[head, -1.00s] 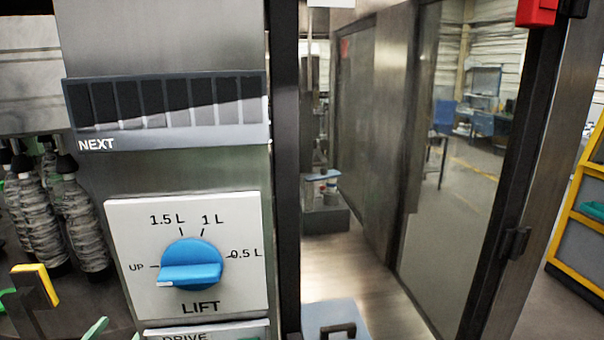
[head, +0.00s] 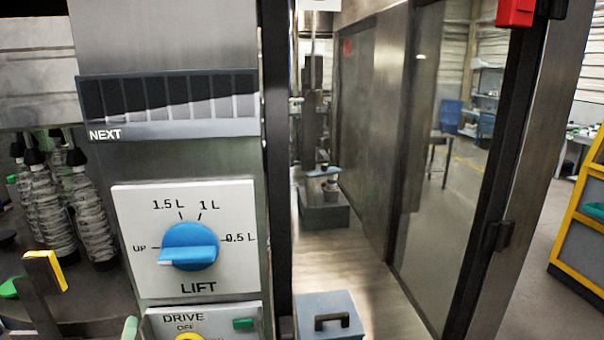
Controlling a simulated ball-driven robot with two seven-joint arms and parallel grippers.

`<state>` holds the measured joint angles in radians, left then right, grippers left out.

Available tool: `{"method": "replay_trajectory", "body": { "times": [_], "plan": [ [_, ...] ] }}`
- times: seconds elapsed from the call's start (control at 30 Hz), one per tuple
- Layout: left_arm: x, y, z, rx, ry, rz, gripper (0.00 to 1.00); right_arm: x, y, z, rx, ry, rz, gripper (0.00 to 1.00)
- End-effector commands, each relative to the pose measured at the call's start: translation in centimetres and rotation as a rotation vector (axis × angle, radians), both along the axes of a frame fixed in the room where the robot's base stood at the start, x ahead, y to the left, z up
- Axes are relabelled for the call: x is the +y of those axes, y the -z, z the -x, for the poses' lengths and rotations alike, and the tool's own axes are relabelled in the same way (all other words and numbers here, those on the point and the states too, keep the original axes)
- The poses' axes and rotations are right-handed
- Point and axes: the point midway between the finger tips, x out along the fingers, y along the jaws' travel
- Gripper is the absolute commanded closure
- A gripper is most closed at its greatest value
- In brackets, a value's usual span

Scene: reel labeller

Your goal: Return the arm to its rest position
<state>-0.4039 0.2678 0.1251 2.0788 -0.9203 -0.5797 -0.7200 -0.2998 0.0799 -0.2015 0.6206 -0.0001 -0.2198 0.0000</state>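Neither of my grippers shows in the head view, and I see no arm that I can be sure is mine. The blue LIFT knob (head: 188,246) sits on a white plate (head: 145,285) on the machine's metal column. Its grip lies nearly level, with the pale end to the left, near the UP mark. Nothing touches the knob. Below it the DRIVE panel (head: 215,318) is cut off by the bottom edge, with a green part and a bit of yellow showing.
A dark NEXT display (head: 170,105) is above the knob. Several clear bottles (head: 45,205) stand at left, near a yellow-tipped dark bracket (head: 45,270). At right, an open-looking bay holds a grey box with a handle (head: 330,308), beside a framed clear panel (head: 450,150).

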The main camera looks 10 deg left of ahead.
Motion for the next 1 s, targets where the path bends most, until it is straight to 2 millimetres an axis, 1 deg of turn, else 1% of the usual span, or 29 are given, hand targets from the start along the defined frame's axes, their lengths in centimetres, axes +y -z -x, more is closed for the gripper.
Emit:
{"method": "replay_trajectory", "body": {
  "times": [0.1,0.17,0.3,0.37,0.5,0.6,0.7,0.77,0.8,0.87,0.9,0.97,1.0],
  "plan": [
    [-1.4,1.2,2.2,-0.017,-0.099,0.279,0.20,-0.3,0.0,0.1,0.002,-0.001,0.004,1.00],
    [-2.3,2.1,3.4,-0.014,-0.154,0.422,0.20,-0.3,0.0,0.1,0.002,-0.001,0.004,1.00],
    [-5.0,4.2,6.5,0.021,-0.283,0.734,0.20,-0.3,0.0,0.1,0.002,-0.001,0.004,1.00],
    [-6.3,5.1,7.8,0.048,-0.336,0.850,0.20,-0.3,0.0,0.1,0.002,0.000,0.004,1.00],
    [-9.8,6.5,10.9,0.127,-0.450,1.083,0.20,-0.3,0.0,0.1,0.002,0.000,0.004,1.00],
    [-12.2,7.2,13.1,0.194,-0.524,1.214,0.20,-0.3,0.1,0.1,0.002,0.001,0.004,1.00],
    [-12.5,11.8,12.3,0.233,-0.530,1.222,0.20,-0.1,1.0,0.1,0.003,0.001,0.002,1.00],
    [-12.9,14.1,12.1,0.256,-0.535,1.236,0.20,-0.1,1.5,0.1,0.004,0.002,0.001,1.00],
    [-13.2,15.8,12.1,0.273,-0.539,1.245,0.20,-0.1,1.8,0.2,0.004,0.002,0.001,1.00],
    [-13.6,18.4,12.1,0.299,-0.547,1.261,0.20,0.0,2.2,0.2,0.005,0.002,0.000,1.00],
    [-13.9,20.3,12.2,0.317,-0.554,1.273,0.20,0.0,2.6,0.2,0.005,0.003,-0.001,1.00],
    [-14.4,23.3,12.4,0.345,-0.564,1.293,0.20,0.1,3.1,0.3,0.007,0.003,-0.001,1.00],
    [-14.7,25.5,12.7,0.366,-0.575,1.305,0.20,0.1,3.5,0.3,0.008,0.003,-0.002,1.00]
  ]
}}
